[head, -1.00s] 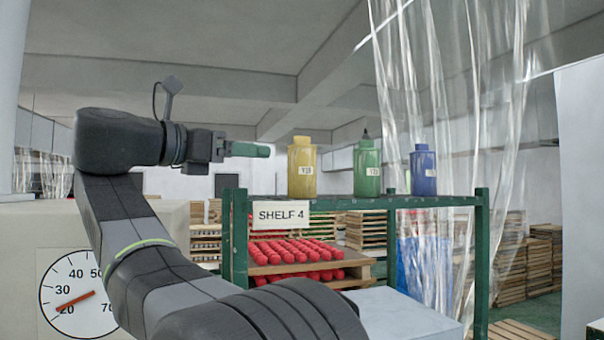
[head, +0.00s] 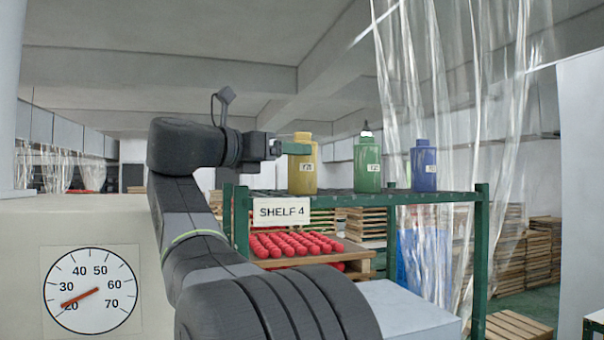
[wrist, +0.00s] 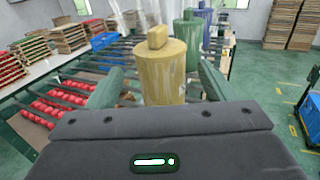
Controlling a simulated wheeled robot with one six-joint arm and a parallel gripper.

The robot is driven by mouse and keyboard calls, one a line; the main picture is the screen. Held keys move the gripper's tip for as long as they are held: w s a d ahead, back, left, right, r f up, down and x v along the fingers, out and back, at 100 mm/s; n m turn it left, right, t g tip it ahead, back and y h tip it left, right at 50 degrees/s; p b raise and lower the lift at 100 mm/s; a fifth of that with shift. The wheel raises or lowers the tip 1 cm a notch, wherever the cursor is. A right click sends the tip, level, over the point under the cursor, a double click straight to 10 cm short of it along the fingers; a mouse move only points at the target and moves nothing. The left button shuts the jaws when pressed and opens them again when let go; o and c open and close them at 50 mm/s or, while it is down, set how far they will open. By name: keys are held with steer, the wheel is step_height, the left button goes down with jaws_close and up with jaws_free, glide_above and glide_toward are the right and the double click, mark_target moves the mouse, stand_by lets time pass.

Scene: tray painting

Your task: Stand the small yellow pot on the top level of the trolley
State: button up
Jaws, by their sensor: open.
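The yellow pot (head: 303,176) stands upright at the left end of the top of a green rack (head: 430,199) labelled SHELF 4. My gripper (head: 296,148) is at the pot's upper part in the head view. In the wrist view the open gripper (wrist: 158,78) has one green finger on each side of the yellow pot (wrist: 162,68); contact cannot be told.
A green bottle (head: 367,168) and a blue bottle (head: 424,168) stand right of the yellow pot on the rack. Red round items (head: 295,243) lie on a lower level. A clear plastic curtain (head: 440,90) hangs behind. A dial (head: 92,290) is at the lower left.

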steer(key=x, duration=0.4)
steer(key=shift+w+d+r+p, duration=0.1)
steer(key=shift+d+p, duration=0.1)
steer(key=shift+p, duration=0.2)
steer(key=c, duration=1.3)
steer(key=shift+c, duration=0.7)
steer(key=shift+r, duration=0.1)
